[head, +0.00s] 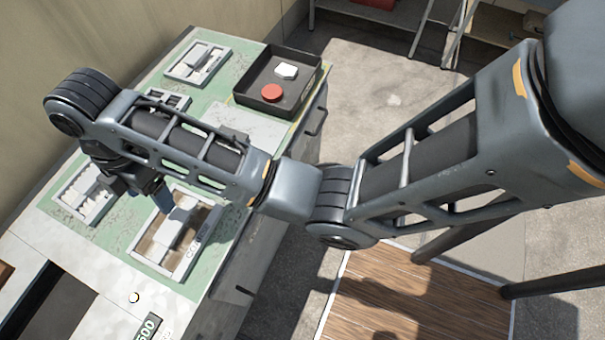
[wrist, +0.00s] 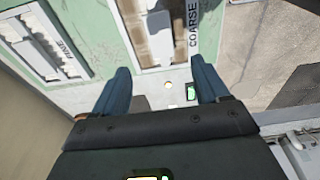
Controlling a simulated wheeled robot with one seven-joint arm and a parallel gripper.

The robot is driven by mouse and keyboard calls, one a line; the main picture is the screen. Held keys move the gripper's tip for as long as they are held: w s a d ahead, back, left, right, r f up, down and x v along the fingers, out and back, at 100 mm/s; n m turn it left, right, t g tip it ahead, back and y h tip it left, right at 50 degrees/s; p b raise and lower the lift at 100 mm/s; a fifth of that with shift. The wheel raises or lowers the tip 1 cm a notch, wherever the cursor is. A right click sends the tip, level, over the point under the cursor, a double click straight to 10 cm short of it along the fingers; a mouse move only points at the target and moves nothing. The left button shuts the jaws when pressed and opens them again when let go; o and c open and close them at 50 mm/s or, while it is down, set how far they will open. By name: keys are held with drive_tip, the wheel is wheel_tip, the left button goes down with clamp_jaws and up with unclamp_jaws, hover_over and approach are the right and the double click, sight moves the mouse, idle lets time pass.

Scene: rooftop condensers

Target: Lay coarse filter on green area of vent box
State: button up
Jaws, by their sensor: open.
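The coarse filter (head: 158,262) is a white rectangular frame marked COARSE, with brown and pale parts inside. It lies on a worn green surface (head: 120,237) in the head view. It also shows at the top of the wrist view (wrist: 182,62), partly cut off. My gripper (head: 160,200) is above the filter's far left part, and its blue fingers partly cover it in the head view. In the wrist view my gripper (wrist: 160,65) is open with nothing between its fingers. I cannot tell which green part belongs to the vent box.
Another white frame (head: 88,190) lies left of the coarse filter, and one (head: 197,62) lies at the back. A dark tray (head: 305,90) holds a red round piece (head: 271,92) and a white piece (head: 286,71). A pale panel with a dark opening (head: 60,305) is in front.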

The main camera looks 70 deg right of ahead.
drive_tip(key=s+f+m+t, duration=0.1)
drive_tip(key=s+f, duration=0.1)
drive_tip(key=f, duration=0.1)
drive_tip(key=s+f+m+t, duration=0.1)
drive_tip(key=s+f+m, duration=0.1)
drive_tip(key=s+f, duration=0.1)
drive_tip(key=s+f+m+t, duration=0.1)
drive_tip(key=s+f, duration=0.2)
drive_tip(key=shift+s+m+y, duration=0.15)
drive_tip(key=shift+m+y, duration=0.15)
drive_tip(key=shift+m, duration=0.1)
drive_tip(key=s+d+r+m+t+h, duration=0.1)
drive_tip(key=s+d+r+m+t, duration=0.15)
drive_tip(key=s, duration=0.45)
drive_tip(key=s+d+r+m+t, duration=0.1)
drive_tip(key=s+r+m+t, duration=0.1)
drive_tip(key=s+m+t, duration=0.3)
drive_tip(key=s+d+r+m+t+h, duration=0.1)
drive_tip(key=s+d+r+m, duration=0.1)
drive_tip(key=s, duration=0.6)
drive_tip(key=s+d+r+m+t, duration=0.1)
drive_tip(key=s+r, duration=0.2)
drive_tip(key=r, duration=0.4)
drive_tip(key=s+d+r+m+t, duration=0.2)
drive_tip(key=s+r, duration=0.2)
drive_tip(key=r, duration=0.3)
drive_tip(key=shift+s, duration=0.3)
